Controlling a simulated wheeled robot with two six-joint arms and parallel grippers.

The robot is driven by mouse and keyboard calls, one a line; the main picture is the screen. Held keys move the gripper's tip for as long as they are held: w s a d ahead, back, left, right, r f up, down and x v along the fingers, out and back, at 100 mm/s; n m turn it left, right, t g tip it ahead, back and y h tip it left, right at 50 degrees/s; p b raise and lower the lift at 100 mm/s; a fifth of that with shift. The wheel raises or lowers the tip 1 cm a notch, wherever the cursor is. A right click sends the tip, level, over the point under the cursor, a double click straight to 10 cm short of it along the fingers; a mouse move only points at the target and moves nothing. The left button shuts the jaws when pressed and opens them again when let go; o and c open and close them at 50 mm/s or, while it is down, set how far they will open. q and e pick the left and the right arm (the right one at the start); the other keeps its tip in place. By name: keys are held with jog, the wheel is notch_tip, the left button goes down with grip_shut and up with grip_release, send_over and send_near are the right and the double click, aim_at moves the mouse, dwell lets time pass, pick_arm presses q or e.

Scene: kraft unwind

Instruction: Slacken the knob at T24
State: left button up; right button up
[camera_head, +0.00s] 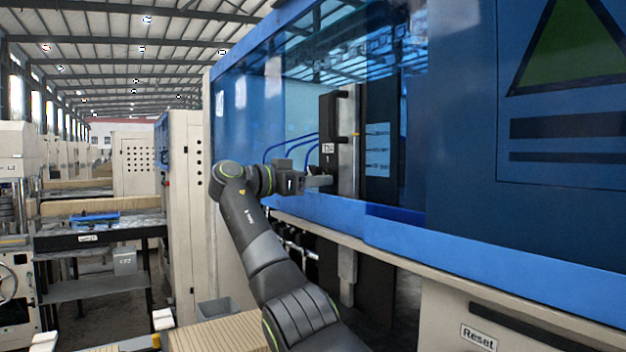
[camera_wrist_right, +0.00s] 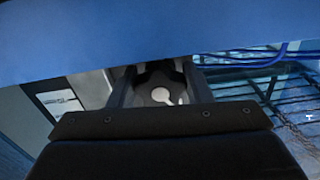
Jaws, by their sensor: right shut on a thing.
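The T24 station shows in the head view as a black upright unit (camera_head: 328,128) with a small white label (camera_head: 327,148), behind the blue machine's opening. My right gripper (camera_head: 318,181) reaches into the opening just below that label. In the right wrist view a dark lobed knob (camera_wrist_right: 160,88) with a pale round centre and a light pointer mark sits between the two fingers of my right gripper (camera_wrist_right: 158,92). The fingers are shut on it. My left gripper is not in view.
The blue sill (camera_head: 395,237) of the machine runs below my right forearm, and a blue panel edge (camera_wrist_right: 150,35) crosses the top of the wrist view. Blue hoses (camera_head: 290,146) hang left of the unit. A "Reset" label (camera_head: 478,337) is at lower right.

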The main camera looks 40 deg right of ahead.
jog(key=n, duration=0.5)
jog(key=shift+s+r, duration=0.1)
jog(key=shift+s, duration=0.05)
jog(key=o, duration=1)
